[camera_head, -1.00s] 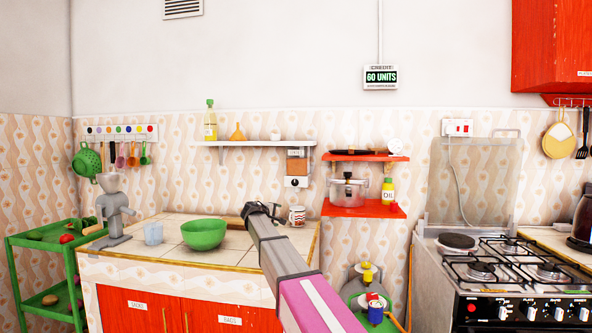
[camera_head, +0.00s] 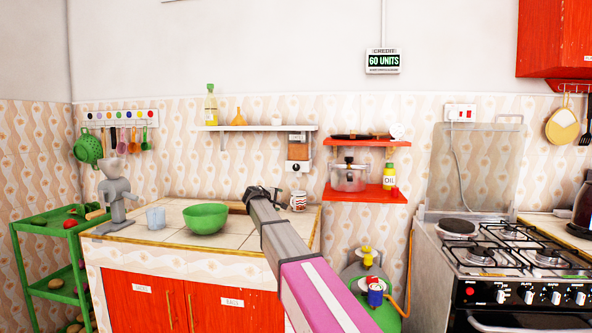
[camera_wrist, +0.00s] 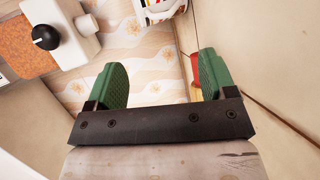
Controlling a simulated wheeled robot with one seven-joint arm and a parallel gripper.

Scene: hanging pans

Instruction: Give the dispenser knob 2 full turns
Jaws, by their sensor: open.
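The dispenser (camera_head: 298,150) hangs under the white shelf in the head view. It has a clear window with orange-brown contents and a white lower body. Its round black knob (camera_head: 296,167) with a light pointer faces out; the knob also shows at the upper left of the wrist view (camera_wrist: 45,36). My gripper (camera_head: 263,190) is over the counter, below and left of the dispenser in the head view. In the wrist view my gripper (camera_wrist: 162,82) is open, with its green pads wide apart and nothing between them. The knob is outside the jaws, apart from them.
A striped mug (camera_head: 298,201) stands on the counter right of my gripper. A green bowl (camera_head: 205,218) is left of it. The white shelf (camera_head: 250,128) is above. A red shelf (camera_head: 365,195) with a pot (camera_head: 348,177) is to the right.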

